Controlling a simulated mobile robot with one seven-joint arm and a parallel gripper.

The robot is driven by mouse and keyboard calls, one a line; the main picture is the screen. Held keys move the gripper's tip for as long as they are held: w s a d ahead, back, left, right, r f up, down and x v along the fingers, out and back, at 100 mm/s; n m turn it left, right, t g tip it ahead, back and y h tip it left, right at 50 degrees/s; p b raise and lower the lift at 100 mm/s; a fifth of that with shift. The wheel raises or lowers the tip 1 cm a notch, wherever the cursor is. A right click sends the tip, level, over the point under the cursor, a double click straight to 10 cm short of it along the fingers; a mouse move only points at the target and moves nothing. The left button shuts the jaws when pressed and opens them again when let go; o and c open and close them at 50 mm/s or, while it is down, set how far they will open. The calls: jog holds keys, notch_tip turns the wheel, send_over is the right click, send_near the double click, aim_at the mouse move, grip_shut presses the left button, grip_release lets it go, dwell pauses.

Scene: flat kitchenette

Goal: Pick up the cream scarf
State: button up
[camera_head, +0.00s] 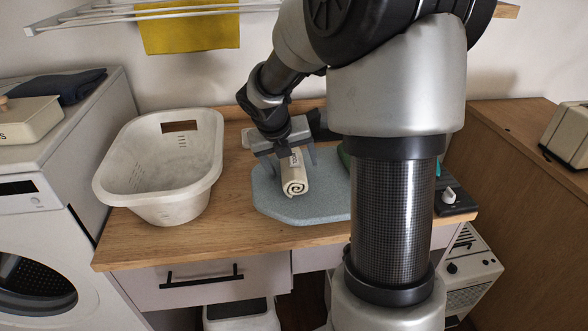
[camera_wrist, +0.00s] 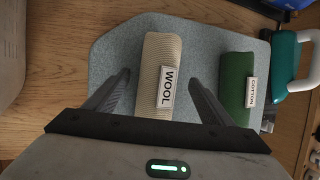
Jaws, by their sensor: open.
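The cream scarf (camera_head: 295,178) is a rolled bundle lying on a grey-blue pad (camera_head: 283,208) on the wooden counter. In the wrist view the cream scarf (camera_wrist: 153,98) has a white "WOOL" label and lies between the two fingers. My gripper (camera_head: 285,163) is open, its fingers on either side of the scarf. It also shows in the wrist view (camera_wrist: 158,88).
A white laundry basket (camera_head: 165,170) stands on the counter's left side. A teal-and-white iron-like object (camera_wrist: 290,62) is right of the green roll. A yellow cloth (camera_head: 190,32) hangs from a rack above. A washing machine (camera_head: 55,230) stands at left.

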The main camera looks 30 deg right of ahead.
jog(key=c, duration=1.3)
